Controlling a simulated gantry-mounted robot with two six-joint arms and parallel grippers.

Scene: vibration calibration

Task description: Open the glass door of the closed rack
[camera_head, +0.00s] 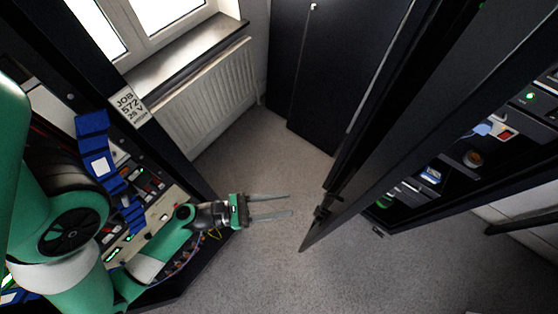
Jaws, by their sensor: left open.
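A tall black rack fills the right side of the head view. A long dark door-like frame (400,165) slants from the upper right down to a corner near the floor, with a small dark fitting (320,212) near its lower end. A gap shows between this frame and the rack's lower edge (470,203), with equipment visible inside. Whether the dark panel is glass, and how far it stands out, I cannot tell. My left gripper (289,204) is open and empty, its two grey fingers pointing right toward the frame's lower end, apart from it. My right gripper is out of view.
A rack (72,100) with lit modules and blue parts stands at left, close to my left arm. A radiator (205,97) under a window and a dark cabinet (335,75) are at the back. Grey carpet (255,150) between the racks is clear.

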